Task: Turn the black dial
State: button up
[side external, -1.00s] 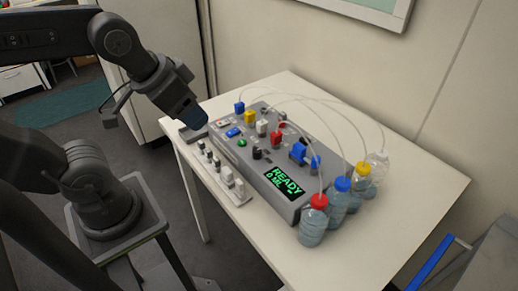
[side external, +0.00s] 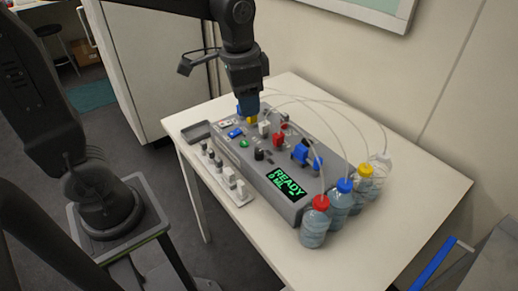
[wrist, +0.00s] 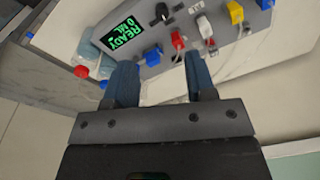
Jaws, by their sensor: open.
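The black dial (side external: 259,154) stands on top of the grey control box (side external: 300,208), between the green button and the display. It also shows in the wrist view (wrist: 162,12) near the top edge, beside the display. My gripper (side external: 249,112) is over the far left part of the box, beyond the dial and apart from it. In the wrist view its two blue fingers (wrist: 160,68) are spread with nothing between them. The fingers partly hide the blue and yellow connectors in the side view.
The display (side external: 289,184) reads READY 0 ML. Red (side external: 279,140), white (side external: 264,128) and blue (side external: 301,154) valves stand near the dial, with thin tubes arching to several capped bottles (side external: 315,228) at the right. A white rack (side external: 227,182) lies in front.

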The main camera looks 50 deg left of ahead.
aim_at(259, 151)
jog(key=shift+m+g, duration=0.5)
jog(key=shift+g, duration=0.1)
jog(key=w+f, duration=0.1)
jog(key=f, duration=0.4)
jog(key=w+f, duration=0.1)
jog(key=f, duration=0.4)
jog(key=w+f, duration=0.1)
jog(key=f, duration=0.4)
jog(key=shift+d+f, duration=0.1)
jog(key=shift+f, duration=0.3)
jog(key=c, duration=0.9)
